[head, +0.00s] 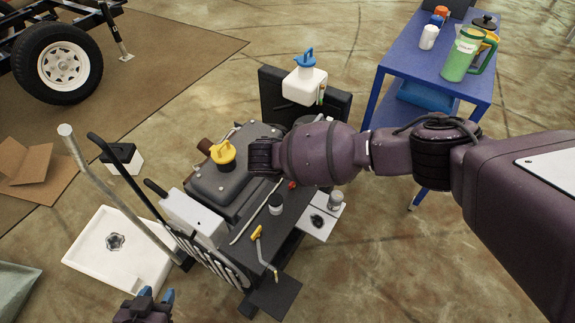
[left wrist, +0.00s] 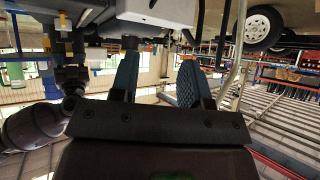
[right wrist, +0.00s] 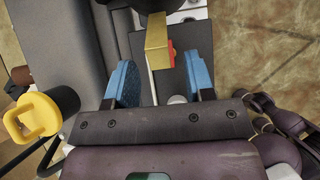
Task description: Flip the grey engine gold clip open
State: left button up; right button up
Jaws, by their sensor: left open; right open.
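The grey engine (head: 225,185) stands in the middle of the head view. A gold block-shaped piece, apparently the gold clip (right wrist: 155,42), shows in the right wrist view with a red part beside it. It lies ahead of and between the blue fingertips of my open right gripper (right wrist: 163,82). I cannot tell whether it touches them. My right arm covers this spot in the head view, and its fingers are hidden there. My left gripper (head: 154,297) is open at the bottom edge of the head view; the left wrist view shows its fingers (left wrist: 158,78) apart and empty.
A yellow cap (head: 222,152) sits on the engine and shows in the right wrist view (right wrist: 38,115). A yellow-handled dipstick-like piece (head: 257,233) is at the front. A blue cart (head: 405,62) stands right, a white tray (head: 85,252) left, and a tall grey lever (head: 105,190) beside the engine.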

jog(key=p+v, duration=0.3)
jog(key=v, duration=0.7)
jog(key=shift+s+r, duration=0.15)
jog(key=shift+s, duration=0.05)
